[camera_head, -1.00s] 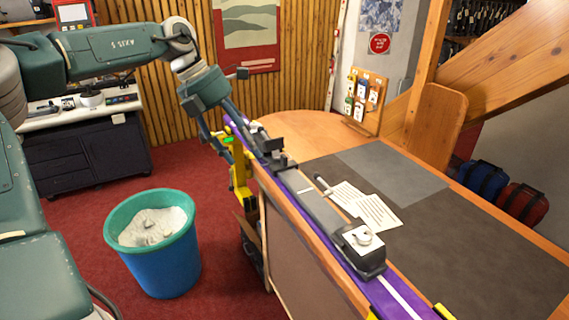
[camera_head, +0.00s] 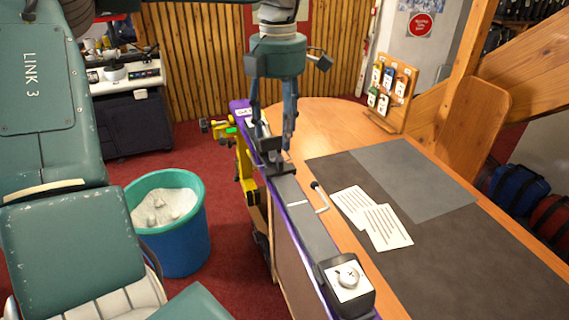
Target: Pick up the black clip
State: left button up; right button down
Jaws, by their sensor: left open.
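A small black piece (camera_head: 279,168), which may be the black clip, stands on a long purple-edged ski (camera_head: 296,212) along the bench's left side. I cannot tell its exact shape. My left gripper (camera_head: 271,132) points down over the far part of the ski. Its two fingers are apart, and nothing shows held between them. The fingertips are close to the black piece in the picture and partly overlap the parts behind it; contact cannot be told. My right gripper is not in view.
A black block with a white top (camera_head: 347,280) sits on the near ski. A black-ended rod (camera_head: 318,192) and printed sheets (camera_head: 386,227) lie to the right. A yellow clamp (camera_head: 245,170) is at the bench's left edge. A blue bin (camera_head: 180,240) stands on the floor.

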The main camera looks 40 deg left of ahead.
aim_at(280, 157)
pick_arm(q)
notch_tip(280, 157, down, 3)
jog(key=shift+f+p, duration=0.2)
jog(key=shift+p, duration=0.1)
jog(key=shift+w+a+f, duration=0.1)
jog(key=shift+f, duration=0.15)
notch_tip(280, 157, down, 4)
jog(key=p, duration=0.3)
jog(key=shift+w+f, duration=0.15)
jog(key=shift+f, duration=0.3)
jog(key=shift+c, duration=1.2)
jog(key=c, duration=0.8)
jog(key=shift+c, duration=0.8)
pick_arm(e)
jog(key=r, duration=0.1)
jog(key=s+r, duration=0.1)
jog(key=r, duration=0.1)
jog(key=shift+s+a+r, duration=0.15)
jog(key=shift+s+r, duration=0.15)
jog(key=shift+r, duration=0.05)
